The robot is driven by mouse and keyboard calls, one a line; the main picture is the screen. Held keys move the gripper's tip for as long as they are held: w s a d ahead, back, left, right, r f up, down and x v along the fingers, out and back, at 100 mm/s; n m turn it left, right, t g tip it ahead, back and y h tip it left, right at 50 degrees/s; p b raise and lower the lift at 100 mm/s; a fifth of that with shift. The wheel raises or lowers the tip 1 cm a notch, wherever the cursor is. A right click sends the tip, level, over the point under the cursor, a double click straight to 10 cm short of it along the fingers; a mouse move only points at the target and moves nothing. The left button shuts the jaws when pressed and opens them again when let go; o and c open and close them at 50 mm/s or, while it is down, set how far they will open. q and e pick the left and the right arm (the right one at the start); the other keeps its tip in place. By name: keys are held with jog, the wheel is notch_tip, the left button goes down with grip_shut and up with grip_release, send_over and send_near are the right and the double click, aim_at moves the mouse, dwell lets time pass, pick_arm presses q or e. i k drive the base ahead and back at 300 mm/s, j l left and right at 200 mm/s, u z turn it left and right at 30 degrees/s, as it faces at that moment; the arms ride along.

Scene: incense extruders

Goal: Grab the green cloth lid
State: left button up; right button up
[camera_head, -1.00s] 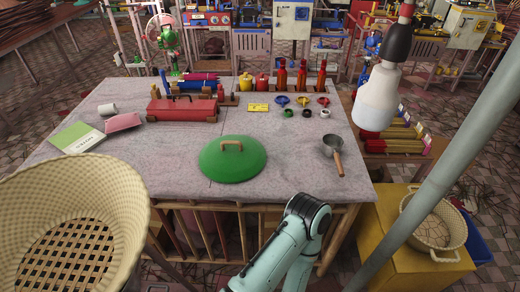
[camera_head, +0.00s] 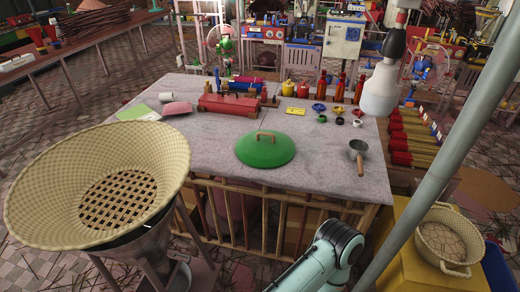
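The green lid (camera_head: 264,151) is a round dome with a tan arched handle (camera_head: 266,134) on top. It lies on the grey cloth-covered table (camera_head: 215,152), near the front edge and right of the middle. Nothing touches it from above. One pale green arm link of mine shows at the bottom, right of the lid and in front of the table. No gripper of mine is in view.
A woven basket (camera_head: 60,175) on a stand fills the left front. A metal scoop (camera_head: 358,150) lies right of the lid. A red toolbox (camera_head: 229,104) and several bottles stand at the back.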

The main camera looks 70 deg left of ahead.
aim_at(264, 150)
jog(key=u, duration=1.55)
